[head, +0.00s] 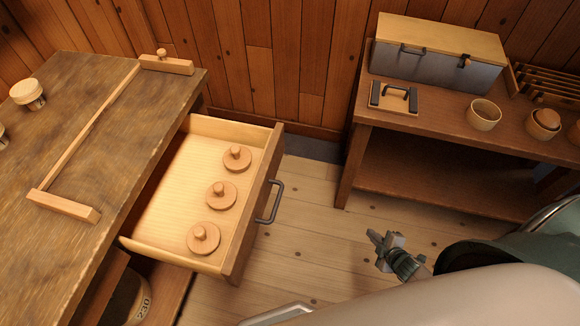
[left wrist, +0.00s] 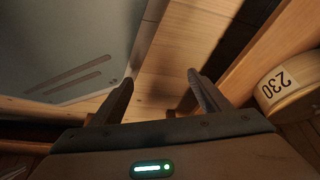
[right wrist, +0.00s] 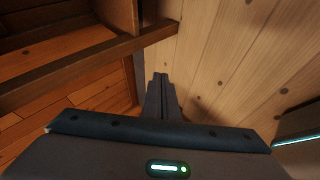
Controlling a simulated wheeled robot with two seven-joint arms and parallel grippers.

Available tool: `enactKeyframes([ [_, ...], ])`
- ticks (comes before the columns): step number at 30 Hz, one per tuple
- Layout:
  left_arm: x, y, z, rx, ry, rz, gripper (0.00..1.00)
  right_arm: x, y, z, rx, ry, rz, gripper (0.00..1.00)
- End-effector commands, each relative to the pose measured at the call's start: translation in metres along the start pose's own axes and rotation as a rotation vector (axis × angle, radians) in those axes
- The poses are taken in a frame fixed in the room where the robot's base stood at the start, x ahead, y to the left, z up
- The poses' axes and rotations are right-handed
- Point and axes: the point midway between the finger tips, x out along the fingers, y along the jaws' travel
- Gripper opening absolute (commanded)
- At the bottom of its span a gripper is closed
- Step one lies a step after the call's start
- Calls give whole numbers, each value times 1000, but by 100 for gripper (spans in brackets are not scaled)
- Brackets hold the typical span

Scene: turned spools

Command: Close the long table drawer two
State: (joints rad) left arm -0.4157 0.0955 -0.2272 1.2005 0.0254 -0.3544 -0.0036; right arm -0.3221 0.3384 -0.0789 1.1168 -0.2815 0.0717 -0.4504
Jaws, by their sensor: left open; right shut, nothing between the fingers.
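The long table (head: 95,130) stands at the left of the head view, with a pale wooden drawer (head: 175,185) pulled well out from its side. The drawer front has a dark bar handle (head: 271,203). Three round knobbed lids (head: 221,194) lie in a row inside the drawer. My right gripper (head: 372,237) is shut and empty, to the right of the handle and apart from it. It also shows shut in the right wrist view (right wrist: 160,80). My left gripper (left wrist: 160,88) is open and empty in the left wrist view; the head view does not show it.
A side bench (head: 440,120) at the right holds a metal box (head: 430,65), a small handled board (head: 393,98) and bowls (head: 483,114). A container marked 230 (head: 127,300) stands on the shelf under the table. Plank floor lies clear between drawer and bench.

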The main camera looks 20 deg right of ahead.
Motion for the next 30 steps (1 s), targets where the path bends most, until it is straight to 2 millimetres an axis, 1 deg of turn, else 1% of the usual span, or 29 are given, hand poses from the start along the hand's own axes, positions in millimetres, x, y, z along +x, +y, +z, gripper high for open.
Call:
enactKeyframes([
  [1, 11, 3, -11, 1, 36, 6, 70, 14, 25, -1, -89, 44, 58, 0],
  [2, 13, 6, -20, 1, 57, 10, 70, 17, 43, -6, -149, 72, 94, 0],
  [3, 13, 9, -33, 1, 86, 15, 70, 20, 67, -13, -235, 111, 146, 0],
  [5, 12, 14, -53, 0, 133, 24, 70, 22, 104, -28, -377, 168, 230, 0],
  [6, 10, 17, -66, 0, 164, 30, 70, 20, 127, -39, -474, 206, 286, 0],
  [7, 8, 20, -76, -1, 188, 35, 70, 18, 144, -48, -547, 232, 330, 0],
  [9, 1, 25, -98, -2, 242, 46, 70, 9, 178, -71, -720, 289, 431, 0],
  [11, -7, 30, -116, -4, 289, 56, 70, -2, 203, -93, -869, 335, 521, 0],
  [12, -14, 33, -128, -5, 320, 63, 70, -11, 216, -108, -971, 364, 581, 0],
  [14, -25, 38, -144, -6, 368, 74, 70, -26, 232, -131, -1122, 405, 673, 0],
  [15, -33, 41, -154, -7, 398, 81, 70, -37, 240, -147, -1223, 431, 736, 0],
  [17, -47, 45, -169, -8, 446, 92, 70, -56, 248, -170, -1375, 469, 831, 0],
  [18, -57, 48, -178, -9, 477, 100, 70, -69, 250, -185, -1477, 492, 897, 0],
  [19, -65, 50, -184, -10, 500, 105, 70, -78, 250, -195, -1550, 508, 944, 0],
  [21, -84, 53, -196, -12, 547, 117, 70, -100, 247, -217, -1708, 542, 1051, 0],
  [24, -109, 57, -210, -15, 605, 131, 70, -128, 238, -242, -1892, 579, 1182, 0],
  [27, -128, 59, -218, -17, 645, 141, 70, -147, 229, -256, -2017, 603, 1276, 0],
  [30, -140, 60, -223, -18, 666, 146, 70, -158, 224, -264, -2085, 615, 1329, 0],
])
